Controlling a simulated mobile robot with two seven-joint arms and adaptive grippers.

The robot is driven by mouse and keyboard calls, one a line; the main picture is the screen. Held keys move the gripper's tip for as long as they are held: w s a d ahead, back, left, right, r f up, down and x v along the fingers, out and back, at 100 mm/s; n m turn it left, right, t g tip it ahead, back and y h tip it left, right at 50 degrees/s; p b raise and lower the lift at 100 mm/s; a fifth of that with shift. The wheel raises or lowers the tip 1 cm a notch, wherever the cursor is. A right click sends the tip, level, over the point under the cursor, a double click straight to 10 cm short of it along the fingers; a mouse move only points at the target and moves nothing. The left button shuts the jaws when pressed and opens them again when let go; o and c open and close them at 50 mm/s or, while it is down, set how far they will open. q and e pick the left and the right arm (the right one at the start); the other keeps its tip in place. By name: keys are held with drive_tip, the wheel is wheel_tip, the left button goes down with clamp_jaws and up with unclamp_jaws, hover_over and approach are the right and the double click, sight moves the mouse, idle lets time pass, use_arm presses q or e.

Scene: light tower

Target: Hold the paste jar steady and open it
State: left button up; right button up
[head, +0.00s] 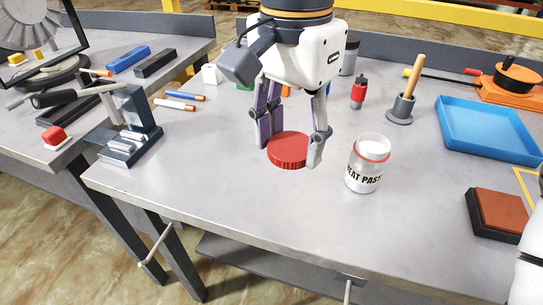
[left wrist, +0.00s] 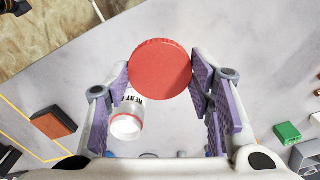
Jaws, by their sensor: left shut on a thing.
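The paste jar (head: 364,165) is white with "HEAT PASTE" lettering and a red ring near its rim. It stands upright and uncapped on the grey table; in the left wrist view the jar (left wrist: 127,122) shows partly behind the lid. The round red lid (head: 287,149) is off the jar, to its left. My left gripper (head: 291,148) is shut on the lid, one finger on each side, as the left wrist view of the lid (left wrist: 160,69) also shows. The gripper does not touch the jar. My right gripper is not in view; a white part of my arm shows at the right edge.
A blue tray (head: 490,128) lies right of the jar. A brown-red block (head: 497,213) lies near the right edge. The table front is clear.

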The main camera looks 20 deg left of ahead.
use_arm(q)
drive_tip(key=shift+s+d+r+m, duration=0.1)
drive_tip(key=shift+s+d+m, duration=0.1)
drive_tip(key=shift+s, duration=0.25)
drive_tip(key=shift+s+d+r+m, duration=0.1)
drive_tip(key=shift+s+d, duration=0.1)
drive_tip(key=shift+s, duration=0.25)
drive_tip(key=shift+d+f, duration=0.1)
drive_tip(key=shift+f, duration=0.1)
drive_tip(key=w+a+f, duration=0.1)
drive_tip(key=w+f, duration=0.2)
drive_tip(key=w, duration=0.1)
drive_tip(key=w+a+f, duration=0.1)
drive_tip(key=w+f, duration=0.2)
drive_tip(key=w, duration=0.1)
drive_tip(key=w+a+f+b, duration=0.1)
drive_tip(key=w+f, duration=0.2)
drive_tip(key=w, duration=0.1)
drive_tip(key=shift+w+a+f, duration=0.1)
drive_tip(key=shift+a+f, duration=0.05)
drive_tip(key=shift+f, duration=0.05)
drive_tip(key=shift+w+a+f, duration=0.1)
drive_tip(key=shift+w+f, duration=0.1)
drive_tip(key=shift+f, duration=0.7)
drive_tip(key=shift+w+f, duration=0.15)
drive_tip(key=shift+f, duration=0.7)
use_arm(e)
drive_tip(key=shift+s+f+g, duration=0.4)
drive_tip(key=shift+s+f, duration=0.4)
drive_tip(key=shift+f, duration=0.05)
